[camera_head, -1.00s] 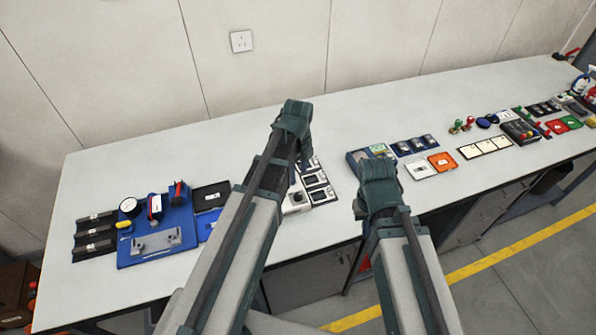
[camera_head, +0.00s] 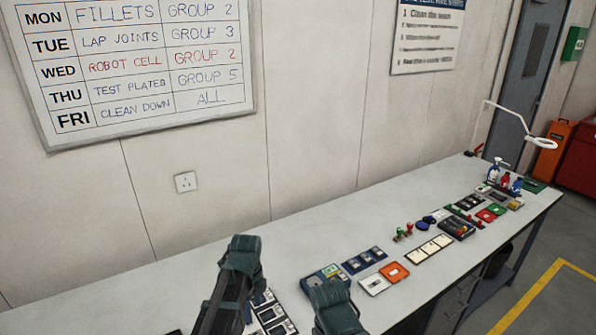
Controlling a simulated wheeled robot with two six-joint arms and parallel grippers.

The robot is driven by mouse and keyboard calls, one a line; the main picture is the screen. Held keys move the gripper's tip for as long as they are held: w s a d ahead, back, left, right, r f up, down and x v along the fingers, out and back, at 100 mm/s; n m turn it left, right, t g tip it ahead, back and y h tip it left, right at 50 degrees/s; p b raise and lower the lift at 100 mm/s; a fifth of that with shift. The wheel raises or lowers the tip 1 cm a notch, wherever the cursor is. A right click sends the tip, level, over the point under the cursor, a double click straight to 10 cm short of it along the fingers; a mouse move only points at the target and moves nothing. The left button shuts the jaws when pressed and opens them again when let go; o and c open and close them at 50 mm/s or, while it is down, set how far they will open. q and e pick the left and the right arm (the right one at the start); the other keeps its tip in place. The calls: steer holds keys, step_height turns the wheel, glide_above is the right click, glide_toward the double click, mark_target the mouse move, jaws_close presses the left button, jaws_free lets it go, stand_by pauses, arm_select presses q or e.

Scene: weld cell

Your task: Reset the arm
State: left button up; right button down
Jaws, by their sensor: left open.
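My left arm (camera_head: 238,268) rises from the bottom edge, left of centre, with its dark green joint in front of the bench. My left gripper is open and holds nothing that I can see. Its fingertips are hard to make out against the arm and the bench. My right arm (camera_head: 334,305) shows only as a dark green joint at the bottom, right of the left one. My right gripper is not in view. The lower parts of both arms are cut off by the bottom edge.
The long grey bench (camera_head: 330,225) runs away to the right along the wall. An orange tray (camera_head: 394,272), white cards (camera_head: 430,249) and a bent lamp (camera_head: 540,142) are on it. A whiteboard (camera_head: 150,65) hangs above. The bench strip by the wall is bare.

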arm_select(q)
steer(key=s+d+f+n+b, duration=0.3)
steer(key=s+d+f+n, duration=0.1)
steer(key=s+n, duration=0.3)
steer(key=s+d+f+n+y+b, duration=0.1)
steer(key=s+d+f+n+b, duration=0.2)
steer(key=s+n, duration=0.4)
steer(key=d+n+b, duration=0.1)
steer(key=d+n, duration=0.1)
steer(key=n, duration=0.1)
steer(key=shift+d+f+n, duration=0.3)
steer(key=shift+d+f, duration=0.05)
steer(key=shift+d, duration=0.05)
